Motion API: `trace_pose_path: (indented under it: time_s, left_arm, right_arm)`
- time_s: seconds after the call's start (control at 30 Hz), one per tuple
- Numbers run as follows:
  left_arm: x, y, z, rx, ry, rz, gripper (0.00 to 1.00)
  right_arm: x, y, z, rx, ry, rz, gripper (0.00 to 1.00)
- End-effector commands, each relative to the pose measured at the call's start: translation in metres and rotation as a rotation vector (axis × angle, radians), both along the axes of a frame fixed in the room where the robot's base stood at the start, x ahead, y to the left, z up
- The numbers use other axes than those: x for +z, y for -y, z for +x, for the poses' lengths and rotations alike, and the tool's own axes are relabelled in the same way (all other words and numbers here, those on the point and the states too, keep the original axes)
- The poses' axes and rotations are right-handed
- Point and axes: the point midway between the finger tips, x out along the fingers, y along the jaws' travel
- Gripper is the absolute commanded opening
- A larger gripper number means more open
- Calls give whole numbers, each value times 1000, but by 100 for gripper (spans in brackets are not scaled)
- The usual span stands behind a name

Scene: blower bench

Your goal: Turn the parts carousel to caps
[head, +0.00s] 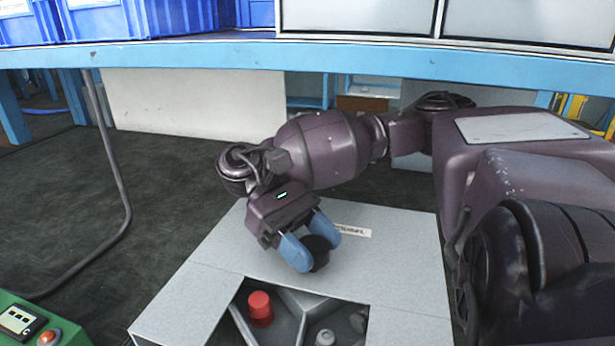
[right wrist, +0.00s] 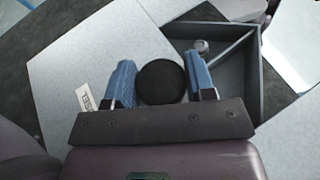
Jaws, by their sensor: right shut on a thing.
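The parts carousel is a light grey box (head: 200,302) on the floor side of the bench, with an open window in its top. Through the window I see a red cylindrical part (head: 260,308) in the left compartment and small grey parts (head: 325,337) in the compartment to its right, past a divider. A black round knob (head: 319,252) stands on the top behind the window. My right gripper (head: 308,250) has its blue fingers shut on the knob, which also shows between them in the right wrist view (right wrist: 161,82). A label behind the knob is partly hidden. My left gripper is not in view.
A blue-edged bench (head: 240,55) with blue bins (head: 180,15) runs across the back. A green box with a red button (head: 47,337) is at the lower left. A grey cable (head: 125,190) hangs at the left. Dark floor lies left of the carousel.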

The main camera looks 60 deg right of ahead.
Motion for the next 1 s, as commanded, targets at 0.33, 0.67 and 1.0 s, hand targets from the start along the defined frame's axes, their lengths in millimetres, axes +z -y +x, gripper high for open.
trace_pose_path:
  time_s: [0.33, 0.67, 1.0]
  left_arm:
    - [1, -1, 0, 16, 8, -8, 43]
    - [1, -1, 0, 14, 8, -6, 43]
    - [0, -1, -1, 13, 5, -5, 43]
  right_arm:
    - [3, 0, 1, 12, 6, 1, 7]
    - [3, 0, 1, 12, 5, 0, 71]
    - [1, 0, 0, 11, 2, 0, 75]
